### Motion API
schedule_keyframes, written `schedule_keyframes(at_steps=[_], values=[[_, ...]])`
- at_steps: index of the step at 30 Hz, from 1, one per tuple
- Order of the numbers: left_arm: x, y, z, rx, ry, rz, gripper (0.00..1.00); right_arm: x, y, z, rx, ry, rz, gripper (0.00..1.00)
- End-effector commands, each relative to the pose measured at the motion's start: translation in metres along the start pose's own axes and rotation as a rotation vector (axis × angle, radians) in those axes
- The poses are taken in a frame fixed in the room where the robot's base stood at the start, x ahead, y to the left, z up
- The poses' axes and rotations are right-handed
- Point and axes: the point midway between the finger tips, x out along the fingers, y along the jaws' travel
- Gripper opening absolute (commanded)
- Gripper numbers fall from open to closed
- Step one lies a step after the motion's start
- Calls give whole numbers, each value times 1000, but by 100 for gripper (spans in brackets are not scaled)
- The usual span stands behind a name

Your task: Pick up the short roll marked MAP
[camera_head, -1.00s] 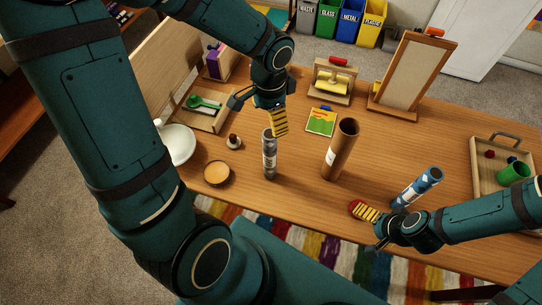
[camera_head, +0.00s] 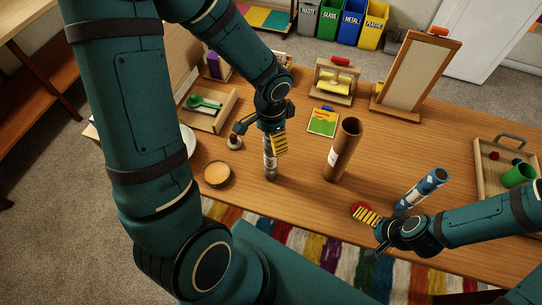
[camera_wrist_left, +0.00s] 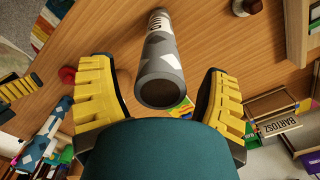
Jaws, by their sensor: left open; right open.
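A slim grey roll (camera_head: 270,168) with a white label stands upright on the table, left of the brown tube. It also shows in the left wrist view (camera_wrist_left: 161,62), its round end towards the camera and dark lettering on its label that I cannot read fully. My left gripper (camera_head: 265,138) is open at the roll's upper end, which it hides in the head view. In the left wrist view its yellow-padded fingers stand on either side of the roll, with gaps. My right gripper (camera_head: 374,230) is open and empty near the table's front edge.
A wider brown tube (camera_head: 343,152) stands to the right. A blue patterned roll (camera_head: 421,188) leans beside my right arm. A round orange-topped dish (camera_head: 217,174) and a small dark-knobbed object (camera_head: 235,142) lie to the left. A wooden tray (camera_head: 483,183) is far right.

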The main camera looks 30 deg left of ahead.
Motion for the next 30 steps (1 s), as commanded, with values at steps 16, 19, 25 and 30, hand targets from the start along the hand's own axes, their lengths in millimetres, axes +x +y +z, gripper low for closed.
schedule_keyframes(at_steps=[16,19,25,30], values=[[-3,0,0,0,1,-1,0,-1,0,0,0,0,0,100],[-12,-1,-1,-2,3,-2,0,-4,-1,0,0,0,-1,100],[-51,-1,-1,-2,6,-4,0,-14,-5,-2,0,0,-3,100],[-80,-1,-1,-1,4,-3,0,-21,-7,-3,0,0,-4,100]])
